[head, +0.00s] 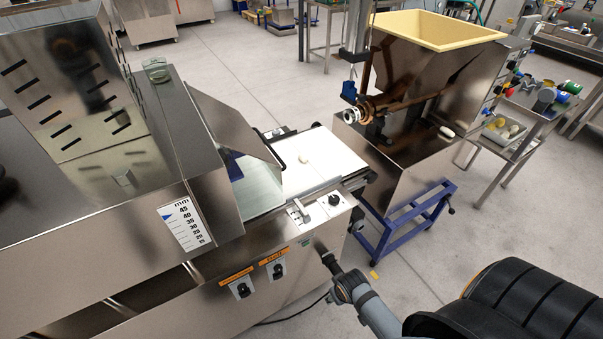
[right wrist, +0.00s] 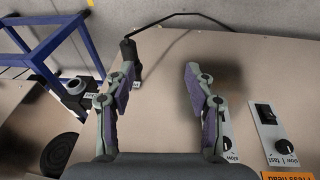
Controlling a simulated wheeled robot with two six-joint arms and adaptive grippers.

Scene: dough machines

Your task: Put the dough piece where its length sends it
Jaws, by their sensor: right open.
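A small pale dough piece (head: 304,160) lies on the white belt (head: 335,150) of the steel dough machine, just past its sloped guard. Another pale oblong piece (head: 446,132) sits on the ledge of the hopper machine (head: 400,165). My right gripper (head: 328,258) is low in front of the dough machine's front panel, below and apart from the belt. In the right wrist view its two fingers (right wrist: 158,82) are spread with nothing between them. My left gripper is not in view.
A millimetre scale (head: 182,222) with a blue pointer is on the machine's side. Knobs (head: 243,290) and a switch (right wrist: 266,112) are on the front panel. A side table holds a tray (head: 500,140) with several pieces. A blue frame (head: 415,215) stands under the hopper machine.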

